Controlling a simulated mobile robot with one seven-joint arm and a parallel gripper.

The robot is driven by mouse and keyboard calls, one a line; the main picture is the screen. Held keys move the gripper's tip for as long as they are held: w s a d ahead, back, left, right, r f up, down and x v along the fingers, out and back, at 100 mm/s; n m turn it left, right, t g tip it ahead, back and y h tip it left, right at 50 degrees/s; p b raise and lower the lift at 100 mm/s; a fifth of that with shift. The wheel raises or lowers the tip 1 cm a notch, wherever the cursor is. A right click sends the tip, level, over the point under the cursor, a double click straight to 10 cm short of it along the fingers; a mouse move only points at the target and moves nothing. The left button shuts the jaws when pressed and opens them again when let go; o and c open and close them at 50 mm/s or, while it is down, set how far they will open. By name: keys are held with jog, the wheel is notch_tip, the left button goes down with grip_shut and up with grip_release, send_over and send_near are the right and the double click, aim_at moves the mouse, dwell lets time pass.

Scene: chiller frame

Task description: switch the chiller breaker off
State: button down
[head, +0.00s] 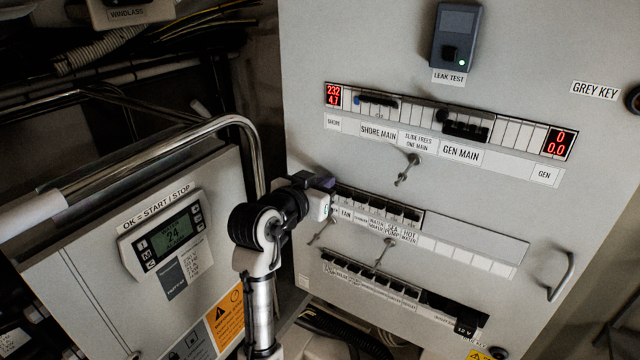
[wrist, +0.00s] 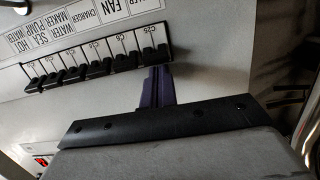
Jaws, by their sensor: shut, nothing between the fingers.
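The upper breaker row (head: 380,208) sits mid-panel, above labels including FAN and HOT WATER. In the wrist view the same row runs diagonally, with black toggles. The end breaker (wrist: 162,52), marked C25, lies under a label (wrist: 152,4) cut off at the picture's top edge, probably the chiller's. I cannot tell its on or off position. My gripper (head: 325,183) is at the row's left end and hides that end in the head view. In the wrist view my gripper (wrist: 158,72) is shut and empty, its tips close to the end breaker; contact is unclear.
A lower breaker row (head: 370,275) runs beneath, with latch handles (head: 384,250) and (head: 408,168) sticking out nearby. The main breakers (head: 465,130) are above. A metal rail (head: 225,122) and a control display (head: 170,235) stand to the left.

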jog(key=shift+f+b, duration=0.15)
jog(key=shift+b, duration=0.15)
jog(key=shift+f+t+b, duration=0.1)
jog(key=shift+t+b, duration=0.3)
jog(key=shift+b, duration=0.15)
